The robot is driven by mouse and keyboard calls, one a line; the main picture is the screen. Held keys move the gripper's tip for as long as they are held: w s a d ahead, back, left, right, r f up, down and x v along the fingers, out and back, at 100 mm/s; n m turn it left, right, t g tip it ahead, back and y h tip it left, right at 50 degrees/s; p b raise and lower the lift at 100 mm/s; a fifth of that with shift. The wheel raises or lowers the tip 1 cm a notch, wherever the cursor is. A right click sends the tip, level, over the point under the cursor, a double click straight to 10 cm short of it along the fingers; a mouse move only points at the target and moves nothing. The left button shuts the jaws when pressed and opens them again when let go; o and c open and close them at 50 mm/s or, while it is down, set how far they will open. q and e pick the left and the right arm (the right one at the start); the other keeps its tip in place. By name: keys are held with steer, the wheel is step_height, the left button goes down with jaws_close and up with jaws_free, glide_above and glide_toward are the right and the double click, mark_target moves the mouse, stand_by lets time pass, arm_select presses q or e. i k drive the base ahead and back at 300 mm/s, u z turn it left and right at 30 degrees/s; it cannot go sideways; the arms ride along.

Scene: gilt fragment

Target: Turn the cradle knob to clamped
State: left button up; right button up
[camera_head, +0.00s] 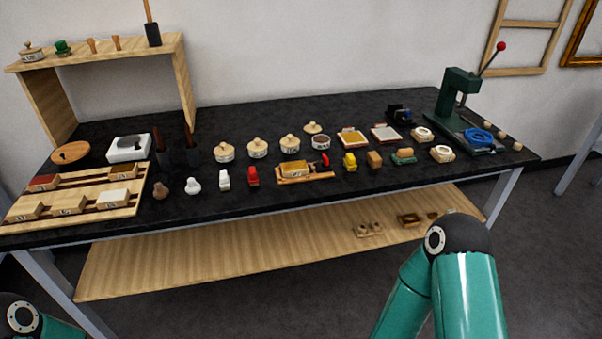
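What looks like the cradle (306,180) is a light wooden base near the front middle of the black table. A small labelled wooden block (295,170) sits on it. A red knob (326,160) stands up at its right end. The knob is too small to tell which setting it points to. Neither of my grippers is in view. Only a teal and black part of my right arm shows at the bottom right, and a piece of my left arm at the bottom left corner. Both are apart from the cradle.
Several lidded pots (257,149) stand behind the cradle. A red piece (253,177) is to its left and a yellow piece (349,162) to its right. A green press (458,105) stands at the right end. A wooden rack (70,205) lies at the left.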

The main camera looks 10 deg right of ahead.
mark_target(325, 161)
steer(key=z, duration=1.65)
steer(key=i, duration=0.1)
steer(key=u, duration=2.9)
steer(key=k, duration=0.9)
steer(key=z, duration=0.75)
steer(key=i, duration=1.2)
steer(key=z, duration=0.05)
